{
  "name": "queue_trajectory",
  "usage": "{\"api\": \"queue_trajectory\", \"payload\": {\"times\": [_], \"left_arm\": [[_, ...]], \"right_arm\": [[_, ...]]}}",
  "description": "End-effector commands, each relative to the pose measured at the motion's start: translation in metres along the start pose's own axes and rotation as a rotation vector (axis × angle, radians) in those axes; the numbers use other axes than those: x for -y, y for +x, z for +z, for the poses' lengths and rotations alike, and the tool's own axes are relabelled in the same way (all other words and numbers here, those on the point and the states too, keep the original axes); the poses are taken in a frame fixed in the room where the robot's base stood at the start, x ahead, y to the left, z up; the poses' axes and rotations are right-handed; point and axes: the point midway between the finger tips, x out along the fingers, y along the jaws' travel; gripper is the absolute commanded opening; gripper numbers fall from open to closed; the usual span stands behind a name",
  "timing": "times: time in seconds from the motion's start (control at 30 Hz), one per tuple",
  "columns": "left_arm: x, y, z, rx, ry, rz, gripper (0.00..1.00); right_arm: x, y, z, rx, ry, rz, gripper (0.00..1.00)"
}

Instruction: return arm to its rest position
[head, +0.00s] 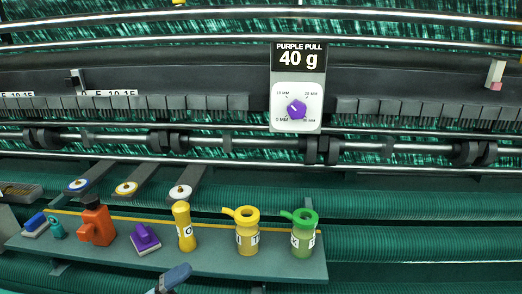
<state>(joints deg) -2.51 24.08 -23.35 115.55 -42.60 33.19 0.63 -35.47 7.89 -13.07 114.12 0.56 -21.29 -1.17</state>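Neither gripper shows clearly in the head view. A slate-blue rounded piece with a pale part below it (173,277) pokes up from the bottom edge, in front of the shelf. I cannot tell whether it belongs to one of my arms. No fingertips are visible.
A green shelf (225,262) holds a blue brush, a teal item, an orange can (97,225), a purple brush (146,238), a yellow bottle (185,227), and yellow-lidded (247,231) and green-lidded (303,234) jars. The machine behind carries a purple dial (297,108) under a "PURPLE PULL 40 g" sign (299,57).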

Motion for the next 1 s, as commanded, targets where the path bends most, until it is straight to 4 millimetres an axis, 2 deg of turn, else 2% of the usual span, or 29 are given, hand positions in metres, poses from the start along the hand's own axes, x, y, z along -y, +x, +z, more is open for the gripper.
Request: {"api": "queue_trajectory", "payload": {"times": [0.1,0.17,0.2,0.3,0.4,0.5,0.63,0.83,0.87,1.0], "left_arm": [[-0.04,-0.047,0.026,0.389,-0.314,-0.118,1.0],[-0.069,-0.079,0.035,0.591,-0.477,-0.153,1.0],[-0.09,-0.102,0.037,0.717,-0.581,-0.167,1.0],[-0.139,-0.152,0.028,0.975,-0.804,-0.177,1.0],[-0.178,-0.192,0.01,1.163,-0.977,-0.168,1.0],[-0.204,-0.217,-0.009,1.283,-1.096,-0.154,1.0],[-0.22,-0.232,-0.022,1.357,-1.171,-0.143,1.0],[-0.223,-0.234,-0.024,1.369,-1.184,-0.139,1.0],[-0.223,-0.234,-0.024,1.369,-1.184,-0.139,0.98],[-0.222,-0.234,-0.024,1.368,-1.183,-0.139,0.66]], "right_arm": [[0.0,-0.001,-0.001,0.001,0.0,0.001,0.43],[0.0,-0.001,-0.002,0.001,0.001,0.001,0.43],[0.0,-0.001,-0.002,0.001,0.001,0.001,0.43],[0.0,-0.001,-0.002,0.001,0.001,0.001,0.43],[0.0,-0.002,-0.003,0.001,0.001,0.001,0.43],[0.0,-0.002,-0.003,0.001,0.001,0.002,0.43],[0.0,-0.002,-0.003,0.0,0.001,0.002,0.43],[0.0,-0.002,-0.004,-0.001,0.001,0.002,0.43],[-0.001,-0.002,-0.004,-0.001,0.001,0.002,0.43],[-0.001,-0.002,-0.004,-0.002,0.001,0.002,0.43]]}}
